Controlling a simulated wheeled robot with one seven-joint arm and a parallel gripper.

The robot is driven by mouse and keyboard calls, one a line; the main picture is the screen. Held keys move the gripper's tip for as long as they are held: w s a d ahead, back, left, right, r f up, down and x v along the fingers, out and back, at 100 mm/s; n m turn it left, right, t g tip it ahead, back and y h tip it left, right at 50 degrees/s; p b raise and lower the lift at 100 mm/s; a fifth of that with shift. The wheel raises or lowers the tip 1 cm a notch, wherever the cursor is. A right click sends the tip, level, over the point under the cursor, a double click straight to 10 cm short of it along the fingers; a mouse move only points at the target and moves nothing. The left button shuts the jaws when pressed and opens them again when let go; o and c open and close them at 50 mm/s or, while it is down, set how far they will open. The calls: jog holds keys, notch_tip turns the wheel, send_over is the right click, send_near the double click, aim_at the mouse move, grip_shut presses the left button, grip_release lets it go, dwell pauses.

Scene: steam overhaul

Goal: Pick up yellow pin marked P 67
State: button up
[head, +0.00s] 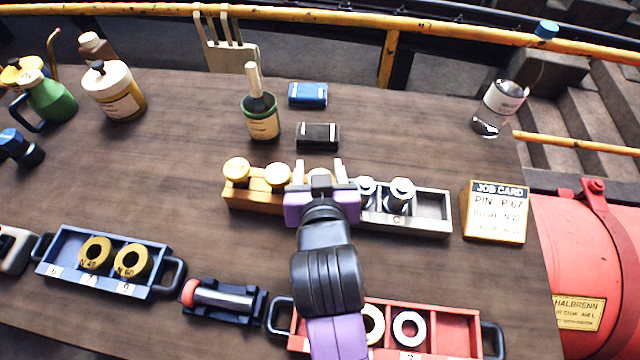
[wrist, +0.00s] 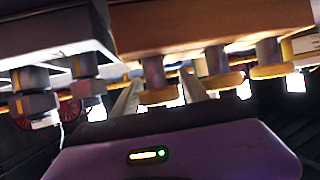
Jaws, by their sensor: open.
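Yellow-headed pins stand upright in a tan wooden rack (head: 252,199): a left one (head: 236,169), a middle one (head: 277,173) and a right one (head: 320,175), partly hidden by my gripper. I cannot read any mark on them. My gripper (head: 319,170) is open at the right yellow pin. The wrist view appears upside down; there the same pin (wrist: 160,96) shows between the spread fingers (wrist: 160,84), without clear contact. The other two yellow pins (wrist: 219,80) stand beside it, to the right there.
A grey rack (head: 433,213) with silver pins adjoins on the right. The job card (head: 496,212) reads "PIN: P 67". A red tray (head: 455,333) with rings and a blue tray (head: 120,275) lie nearer. Black (head: 317,136) and blue (head: 307,94) blocks lie behind the racks.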

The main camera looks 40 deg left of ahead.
grip_shut()
jog(key=shift+r, duration=0.1)
dwell(0.3)
